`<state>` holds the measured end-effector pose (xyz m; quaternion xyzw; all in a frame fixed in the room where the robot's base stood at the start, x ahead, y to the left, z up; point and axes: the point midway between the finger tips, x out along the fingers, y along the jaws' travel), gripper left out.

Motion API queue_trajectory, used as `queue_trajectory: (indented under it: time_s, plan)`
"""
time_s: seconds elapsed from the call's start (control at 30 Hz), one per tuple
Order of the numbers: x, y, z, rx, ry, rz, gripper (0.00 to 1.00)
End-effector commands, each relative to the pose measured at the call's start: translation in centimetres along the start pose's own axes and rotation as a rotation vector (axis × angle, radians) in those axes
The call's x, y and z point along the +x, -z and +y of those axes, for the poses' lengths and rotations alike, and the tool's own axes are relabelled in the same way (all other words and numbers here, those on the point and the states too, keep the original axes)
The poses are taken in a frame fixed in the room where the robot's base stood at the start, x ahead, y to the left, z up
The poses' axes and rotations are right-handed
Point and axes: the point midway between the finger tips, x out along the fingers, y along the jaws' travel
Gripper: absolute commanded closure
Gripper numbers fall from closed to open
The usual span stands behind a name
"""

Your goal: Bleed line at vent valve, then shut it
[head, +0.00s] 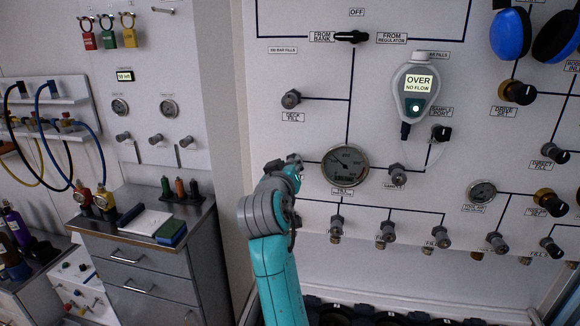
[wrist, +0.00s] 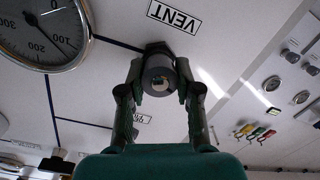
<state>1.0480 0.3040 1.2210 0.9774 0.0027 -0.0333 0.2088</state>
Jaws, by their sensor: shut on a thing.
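The vent valve's dark round knob (wrist: 158,73) sits beside the VENT label (wrist: 174,17), which appears upside down in the wrist view. My gripper (wrist: 160,92) is shut on this knob, one finger on each side of it. In the head view my gripper (head: 294,165) is at the panel, just left of the round line gauge (head: 345,165), and mostly hides the knob. The gauge also shows in the wrist view (wrist: 40,30), upside down and partly cut off. Its exact reading is too small to tell.
A handheld analyser (head: 416,90) on the panel reads "OVER NO FLOW". The selector (head: 351,37) lies horizontal between FROM BANK and FROM REGULATOR. Several fill valves line the panel below. A steel cabinet (head: 140,262) stands at left.

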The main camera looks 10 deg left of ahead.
Motion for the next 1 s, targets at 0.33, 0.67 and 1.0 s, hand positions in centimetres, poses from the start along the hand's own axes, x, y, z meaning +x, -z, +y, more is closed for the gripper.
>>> queue_trajectory:
  time_s: [0.33,0.67,1.0]
  plan:
    - [0.0,-0.15,-0.26,-0.327,-0.014,-0.019,1.0]
    - [0.01,-0.25,-0.43,-0.64,-0.029,-0.036,1.0]
    - [0.02,-0.36,-0.51,-0.929,-0.043,-0.05,1.0]
